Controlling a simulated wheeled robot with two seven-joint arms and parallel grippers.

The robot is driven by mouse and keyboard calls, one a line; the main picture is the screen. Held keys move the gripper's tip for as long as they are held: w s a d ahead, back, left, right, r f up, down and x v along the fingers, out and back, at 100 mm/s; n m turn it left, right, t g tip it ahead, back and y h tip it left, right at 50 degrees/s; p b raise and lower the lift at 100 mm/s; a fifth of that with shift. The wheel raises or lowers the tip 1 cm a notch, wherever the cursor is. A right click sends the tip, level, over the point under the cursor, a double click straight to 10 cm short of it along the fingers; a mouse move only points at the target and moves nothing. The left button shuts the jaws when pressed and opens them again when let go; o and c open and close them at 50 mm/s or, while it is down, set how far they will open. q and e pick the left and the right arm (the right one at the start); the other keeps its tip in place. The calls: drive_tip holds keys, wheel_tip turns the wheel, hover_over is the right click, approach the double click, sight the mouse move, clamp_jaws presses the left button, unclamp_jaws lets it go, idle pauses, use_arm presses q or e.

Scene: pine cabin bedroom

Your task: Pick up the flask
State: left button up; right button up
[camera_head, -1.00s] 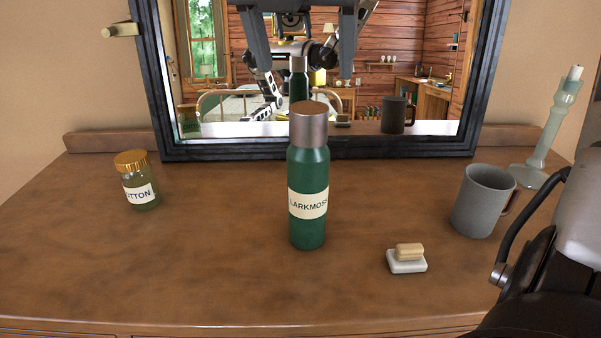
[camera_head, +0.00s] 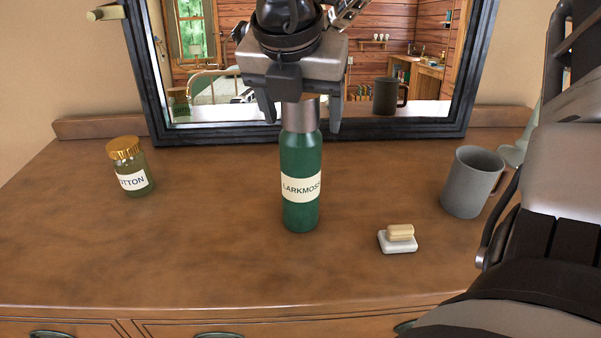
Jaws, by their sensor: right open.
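The flask (camera_head: 301,160) stands upright on the dresser top. It is a green bottle with a cream label reading LARKMOSS and a brownish metal cap. My right gripper (camera_head: 302,118) is at the flask's top, with its fingers apart and one to each side of the cap. The gripper body hides the cap's upper edge. Gaps show between the fingers and the cap, and I see no grip on it. My left gripper is not in view.
The dresser top (camera_head: 200,260) holds a gold-lidded jar (camera_head: 131,168) at left, a soap on a white dish (camera_head: 398,243) and a grey mug (camera_head: 467,182) at right. A pale candlestick (camera_head: 514,154) is partly hidden by my arm. A dark-framed mirror (camera_head: 210,136) stands behind.

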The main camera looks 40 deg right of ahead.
drive_tip(key=shift+c, duration=0.3)
clamp_jaws()
drive_tip(key=shift+r, duration=0.1)
